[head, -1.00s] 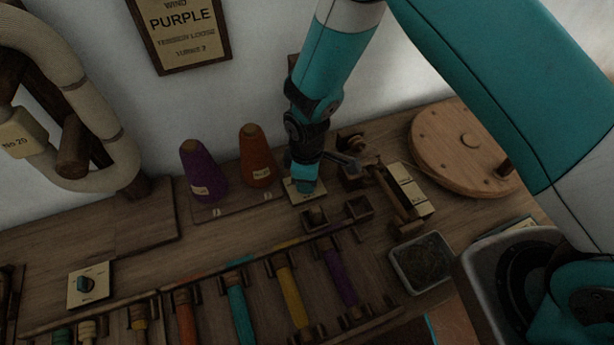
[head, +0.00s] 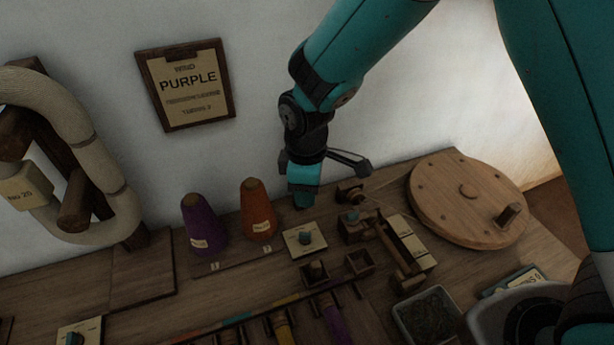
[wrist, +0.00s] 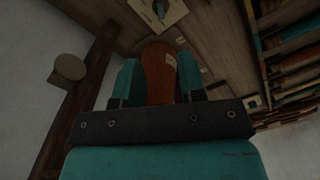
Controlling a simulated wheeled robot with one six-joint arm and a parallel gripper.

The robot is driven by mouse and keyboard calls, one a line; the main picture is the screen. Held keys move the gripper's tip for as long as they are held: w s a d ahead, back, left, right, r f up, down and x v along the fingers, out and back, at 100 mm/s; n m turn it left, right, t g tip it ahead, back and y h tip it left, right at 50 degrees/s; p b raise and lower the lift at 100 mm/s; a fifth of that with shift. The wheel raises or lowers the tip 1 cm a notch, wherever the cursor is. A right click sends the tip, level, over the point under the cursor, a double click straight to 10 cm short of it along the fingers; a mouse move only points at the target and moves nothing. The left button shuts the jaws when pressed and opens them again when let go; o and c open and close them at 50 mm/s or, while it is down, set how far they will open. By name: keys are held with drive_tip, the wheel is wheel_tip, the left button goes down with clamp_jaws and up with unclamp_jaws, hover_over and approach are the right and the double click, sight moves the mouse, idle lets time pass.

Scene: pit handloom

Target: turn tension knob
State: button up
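A small blue-grey knob (head: 305,237) stands on a square cream plate (head: 294,247) on the bench, right of an orange cone (head: 257,212). The knob also shows at the top edge of the wrist view (wrist: 160,10). My gripper (head: 304,200) is above and behind the knob, apart from it, with its teal fingers pointing down. In the wrist view my gripper (wrist: 160,80) has its two fingers spread. The orange cone shows between them in the picture and seems to lie beyond them. A second knob (head: 76,338) sits on another plate at the lower left.
A purple cone (head: 203,228) stands left of the orange one. A wooden winder (head: 400,250) and a large wooden wheel (head: 467,203) are to the right. A wall card (head: 188,85) reads "WIND PURPLE". A dark tray (head: 428,316) lies at the front right.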

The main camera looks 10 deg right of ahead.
drive_tip(key=shift+r, duration=1.4)
drive_tip(key=s+d+r+m+y+p, duration=0.2)
drive_tip(key=s+d+r+m+p, duration=0.1)
drive_tip(key=s+r, duration=0.6)
drive_tip(key=s+d+r+m+y+p, duration=0.2)
drive_tip(key=s+d+r+m+p, duration=0.1)
drive_tip(key=s+r, duration=0.7)
wheel_tip(320, 180, up, 4)
drive_tip(key=shift+d+f+m, duration=0.1)
drive_tip(key=shift+d+m, duration=0.5)
drive_tip(key=shift+m, duration=0.1)
